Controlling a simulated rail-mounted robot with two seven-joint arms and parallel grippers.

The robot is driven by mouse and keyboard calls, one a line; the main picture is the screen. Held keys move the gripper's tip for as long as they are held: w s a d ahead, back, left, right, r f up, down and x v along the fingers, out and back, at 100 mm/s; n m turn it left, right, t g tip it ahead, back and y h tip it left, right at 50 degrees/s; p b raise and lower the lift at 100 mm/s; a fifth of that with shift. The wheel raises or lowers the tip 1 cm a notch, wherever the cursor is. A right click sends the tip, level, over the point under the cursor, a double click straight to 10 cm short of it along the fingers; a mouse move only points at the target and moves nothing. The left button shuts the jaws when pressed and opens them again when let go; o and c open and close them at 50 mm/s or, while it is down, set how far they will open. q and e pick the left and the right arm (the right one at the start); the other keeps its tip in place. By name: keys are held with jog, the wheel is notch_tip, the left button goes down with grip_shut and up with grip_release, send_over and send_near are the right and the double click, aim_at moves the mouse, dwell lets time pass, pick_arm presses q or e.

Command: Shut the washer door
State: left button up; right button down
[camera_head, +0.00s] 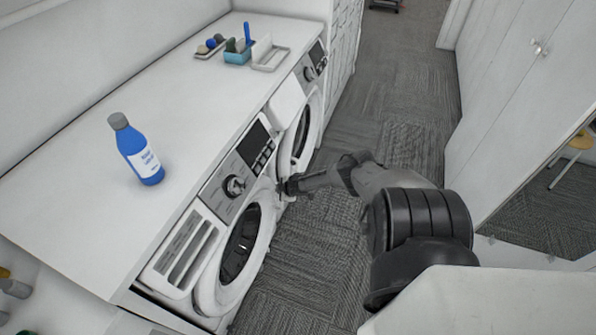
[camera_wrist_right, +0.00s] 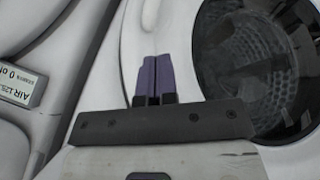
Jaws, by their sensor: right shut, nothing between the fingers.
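Two white front-loading machines stand side by side under the counter. The nearer machine's round door (camera_head: 238,262) has a white ring and dark glass, and it stands out from the front; I cannot tell if it is latched. My right gripper (camera_head: 281,187) is shut and empty at the machine fronts, close to the nearer door's far edge. In the right wrist view the shut fingers (camera_wrist_right: 154,78) point at a white ring beside a round glass (camera_wrist_right: 255,60) with a drum behind. Contact is unclear. My left gripper is out of view.
A blue bottle (camera_head: 138,150) stands on the white counter (camera_head: 85,205). A blue holder (camera_head: 238,52) and trays are at its back. Grey carpet (camera_head: 310,265) is clear before the machines. White cabinets (camera_head: 515,75) line the right. A label (camera_wrist_right: 20,85) shows at the wrist view's left.

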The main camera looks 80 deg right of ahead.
jog(key=s+d+r+p, duration=0.2)
jog(key=s+r, duration=0.3)
jog(key=r, duration=0.3)
jog(key=shift+s+d+p, duration=0.35)
jog(key=shift+p, duration=0.15)
